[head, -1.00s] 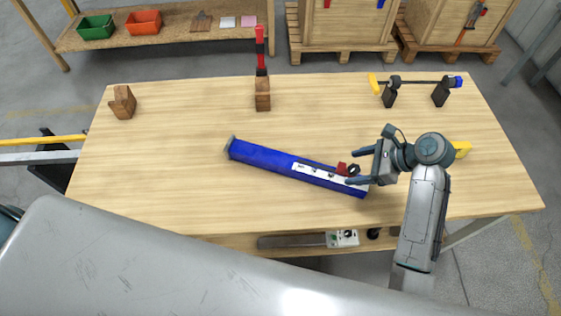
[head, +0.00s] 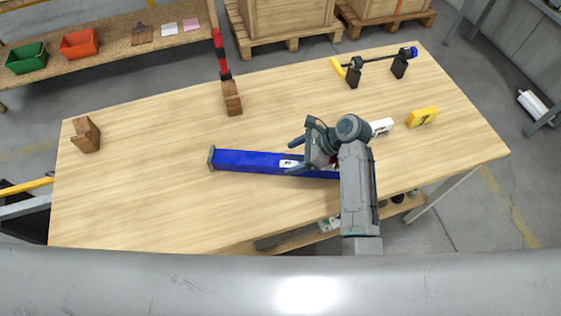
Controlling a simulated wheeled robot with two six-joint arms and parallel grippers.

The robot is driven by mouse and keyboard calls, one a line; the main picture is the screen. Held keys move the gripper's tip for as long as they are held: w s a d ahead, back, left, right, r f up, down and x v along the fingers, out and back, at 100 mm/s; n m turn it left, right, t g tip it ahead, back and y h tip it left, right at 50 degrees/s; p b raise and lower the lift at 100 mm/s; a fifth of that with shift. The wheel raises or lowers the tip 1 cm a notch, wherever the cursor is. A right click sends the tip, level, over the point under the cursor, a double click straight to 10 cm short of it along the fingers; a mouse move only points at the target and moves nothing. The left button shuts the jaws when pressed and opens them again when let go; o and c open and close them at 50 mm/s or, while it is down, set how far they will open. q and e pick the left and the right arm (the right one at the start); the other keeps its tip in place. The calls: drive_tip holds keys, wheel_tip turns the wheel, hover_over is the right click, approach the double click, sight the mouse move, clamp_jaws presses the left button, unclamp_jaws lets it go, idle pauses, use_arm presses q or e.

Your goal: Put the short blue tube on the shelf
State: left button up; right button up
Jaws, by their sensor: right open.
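A blue tube (head: 245,161) with a white label lies on the wooden workbench (head: 150,195), roughly crosswise in the picture. Its left end has a grey rim; its right end is hidden by my right arm. My right gripper (head: 296,156) is open over the middle of the tube, its two fingers apart and pointing left. Whether the fingers touch the tube cannot be told. A shelf board (head: 290,238) shows under the bench's front edge, and another low shelf (head: 110,50) stands at the back left. My left gripper is not in view.
A wooden block (head: 86,135) sits at the left, another block (head: 232,98) with a red-handled tool at the back. A rod on black stands (head: 380,60) is at the back right. A yellow block (head: 423,117) and a white item (head: 381,127) lie beyond my arm. The bench's front left is clear.

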sight(283, 159)
drive_tip(key=shift+p+x, duration=0.45)
drive_tip(key=shift+x, duration=1.55)
clamp_jaws()
drive_tip(key=shift+w+r, duration=0.1)
drive_tip(key=shift+r, duration=0.05)
